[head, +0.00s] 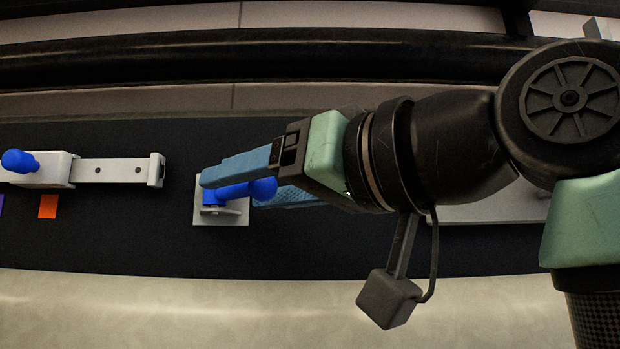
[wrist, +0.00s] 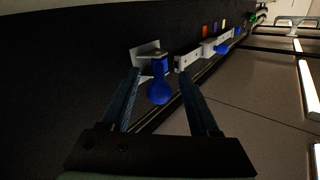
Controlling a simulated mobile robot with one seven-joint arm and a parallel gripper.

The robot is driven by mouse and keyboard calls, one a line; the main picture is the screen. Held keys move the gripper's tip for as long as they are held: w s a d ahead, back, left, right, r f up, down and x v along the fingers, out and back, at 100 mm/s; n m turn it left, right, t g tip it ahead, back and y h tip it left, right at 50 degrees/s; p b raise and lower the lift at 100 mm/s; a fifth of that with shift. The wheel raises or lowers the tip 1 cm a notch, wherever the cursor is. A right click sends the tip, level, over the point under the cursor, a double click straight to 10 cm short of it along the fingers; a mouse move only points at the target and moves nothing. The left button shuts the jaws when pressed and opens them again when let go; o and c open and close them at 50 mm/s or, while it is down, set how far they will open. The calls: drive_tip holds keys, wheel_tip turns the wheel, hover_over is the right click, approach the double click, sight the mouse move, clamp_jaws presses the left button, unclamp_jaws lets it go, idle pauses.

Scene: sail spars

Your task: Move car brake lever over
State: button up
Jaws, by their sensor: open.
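A blue lever with a round knob (head: 264,188) is mounted on a small light grey plate (head: 233,216) on the dark panel, in the middle of the head view. It also shows in the wrist view, where the knob (wrist: 158,94) points toward my palm and the bracket plate (wrist: 143,50) is beyond it. My gripper (head: 230,192) is open, with one blue finger on either side of the lever. In the wrist view, gaps show between the knob and both fingers. The fingers hide part of the lever in the head view.
A white slide block with a blue knob (head: 18,161) and a light rail (head: 115,171) sit left of the lever, above an orange tag (head: 47,207). A black tube (head: 180,55) runs across the back. A light surface (head: 150,310) lies in front.

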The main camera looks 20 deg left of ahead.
drive_tip(key=shift+w+a, duration=0.1)
clamp_jaws()
idle(1.4)
